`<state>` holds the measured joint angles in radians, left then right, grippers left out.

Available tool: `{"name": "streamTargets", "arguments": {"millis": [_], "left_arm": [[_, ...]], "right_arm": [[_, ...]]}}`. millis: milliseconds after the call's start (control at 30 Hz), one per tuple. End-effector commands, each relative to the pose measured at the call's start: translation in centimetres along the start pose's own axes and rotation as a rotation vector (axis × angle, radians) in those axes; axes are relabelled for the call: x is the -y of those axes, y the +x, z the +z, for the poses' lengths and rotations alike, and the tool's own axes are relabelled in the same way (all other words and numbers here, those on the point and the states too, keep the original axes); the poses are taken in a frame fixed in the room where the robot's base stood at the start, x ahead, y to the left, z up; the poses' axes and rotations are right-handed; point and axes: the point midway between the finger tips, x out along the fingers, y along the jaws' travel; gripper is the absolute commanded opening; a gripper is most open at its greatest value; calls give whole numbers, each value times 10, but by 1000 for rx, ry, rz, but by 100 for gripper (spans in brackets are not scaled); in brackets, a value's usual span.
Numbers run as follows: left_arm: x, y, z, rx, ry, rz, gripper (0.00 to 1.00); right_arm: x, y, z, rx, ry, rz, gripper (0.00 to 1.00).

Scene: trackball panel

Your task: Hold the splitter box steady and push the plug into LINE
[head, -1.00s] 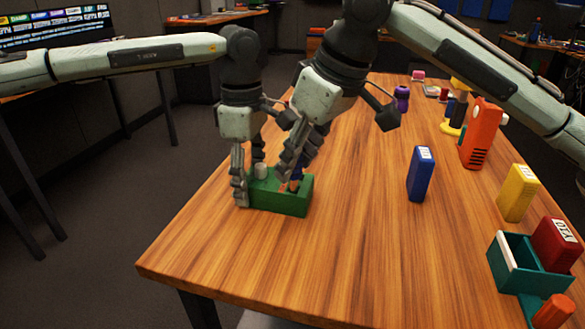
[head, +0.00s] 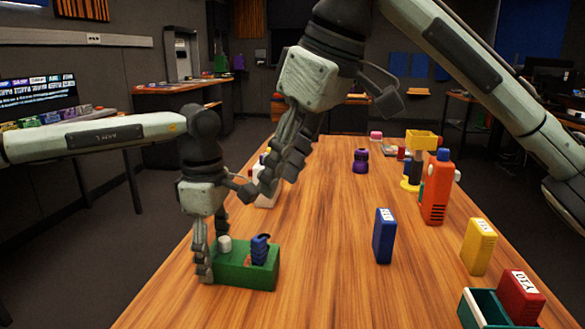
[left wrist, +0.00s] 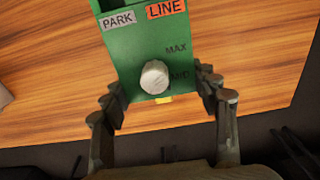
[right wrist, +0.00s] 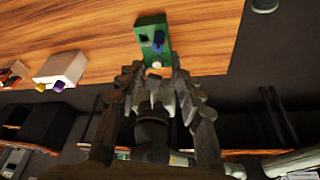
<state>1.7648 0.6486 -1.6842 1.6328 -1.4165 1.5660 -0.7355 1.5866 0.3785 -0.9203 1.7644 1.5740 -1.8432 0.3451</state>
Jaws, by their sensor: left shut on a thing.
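The green splitter box (head: 232,272) sits on the table. My left gripper (head: 208,262) is shut on its knob end, one finger each side in the left wrist view (left wrist: 160,85). That view shows the pale knob (left wrist: 154,76), the PARK label (left wrist: 118,20) and the orange LINE label (left wrist: 166,8). The dark blue plug (head: 260,249) stands in the box, apart from any gripper. In the right wrist view the plug (right wrist: 158,44) is on the LINE side, beside a dark open socket (right wrist: 145,39); its seating depth is unclear. My right gripper (right wrist: 152,78) is open and empty, raised above the table.
A blue box (head: 384,236) stands upright right of the splitter box, with a yellow box (head: 478,246) and a red box (head: 520,297) farther right. A white item (head: 266,198) is partly hidden behind my right gripper. The table between the splitter box and blue box is clear.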

Motion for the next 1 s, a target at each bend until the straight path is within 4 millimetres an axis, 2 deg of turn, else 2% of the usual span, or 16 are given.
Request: {"name": "streamTargets", "arguments": {"millis": [1000], "left_arm": [[0, 0, 0, 0, 0, 1, 27]], "right_arm": [[0, -80, -9, -1, -1, 0, 37]]}}
